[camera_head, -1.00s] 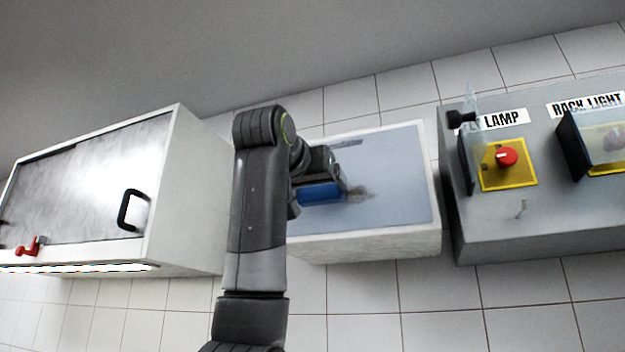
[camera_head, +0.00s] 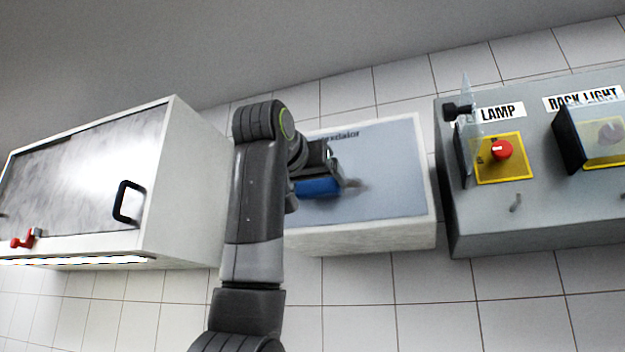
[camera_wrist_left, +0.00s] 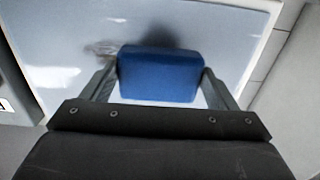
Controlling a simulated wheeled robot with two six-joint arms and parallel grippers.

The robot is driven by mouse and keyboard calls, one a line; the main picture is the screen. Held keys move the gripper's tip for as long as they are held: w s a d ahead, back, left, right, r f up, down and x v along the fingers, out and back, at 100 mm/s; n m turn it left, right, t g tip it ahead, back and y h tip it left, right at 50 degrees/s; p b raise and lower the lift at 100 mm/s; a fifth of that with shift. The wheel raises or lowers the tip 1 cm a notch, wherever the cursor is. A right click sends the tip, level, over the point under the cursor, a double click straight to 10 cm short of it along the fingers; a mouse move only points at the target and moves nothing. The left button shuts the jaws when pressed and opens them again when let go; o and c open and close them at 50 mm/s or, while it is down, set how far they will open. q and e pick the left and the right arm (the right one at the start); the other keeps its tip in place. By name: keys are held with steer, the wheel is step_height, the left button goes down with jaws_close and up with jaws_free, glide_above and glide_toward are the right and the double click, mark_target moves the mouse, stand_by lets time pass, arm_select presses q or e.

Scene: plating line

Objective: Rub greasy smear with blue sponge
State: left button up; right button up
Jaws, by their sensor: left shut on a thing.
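The blue sponge (camera_head: 318,188) is at the panel in the middle of the head view, and it also shows in the left wrist view (camera_wrist_left: 158,75). My left gripper (camera_wrist_left: 160,88) is shut on the sponge, one finger on each side. The greasy smear (camera_head: 354,187) is a faint brownish patch just right of the sponge in the head view. In the left wrist view the smear (camera_wrist_left: 100,48) lies beside the sponge's upper left edge. The sponge is against or very close to the panel; contact cannot be told. My right gripper is not in view.
The smear is on a grey-blue panel (camera_head: 395,170) in a white box frame. A white cabinet (camera_head: 190,190) with a black handle (camera_head: 126,202) is left.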

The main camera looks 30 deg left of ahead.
arm_select(q)
steer(key=shift+w+a, duration=0.15)
steer(key=shift+w, duration=0.4)
steer(key=shift+w+d, duration=0.2)
steer(key=shift+d, duration=0.7)
steer(key=shift+w+d, duration=0.25)
steer(key=shift+d, duration=0.65)
steer(key=shift+w+d, duration=0.2)
steer(key=shift+d, duration=0.7)
steer(key=shift+w+d, duration=0.2)
steer(key=shift+d, duration=0.65)
steer(key=shift+w+d, duration=0.25)
steer(key=shift+d, duration=0.55)
steer(key=shift+w+d, duration=0.2)
steer(key=shift+d, duration=0.65)
steer(key=shift+s+a+b, duration=0.15)
steer(key=shift+s+a, duration=0.1)
steer(key=shift+a, duration=0.7)
steer(key=shift+s+a+b, duration=0.2)
steer(key=shift+a, duration=0.75)
steer(key=shift+s+a+b, duration=0.15)
steer(key=shift+s+a, duration=0.1)
steer(key=shift+a, duration=0.7)
steer(key=shift+s+a, duration=0.2)
steer(key=shift+a, duration=0.65)
steer(key=shift+s+a, duration=0.2)
steer(key=shift+a, duration=0.6)
steer(key=shift+s+a, duration=0.2)
steer(key=shift+a, duration=0.65)
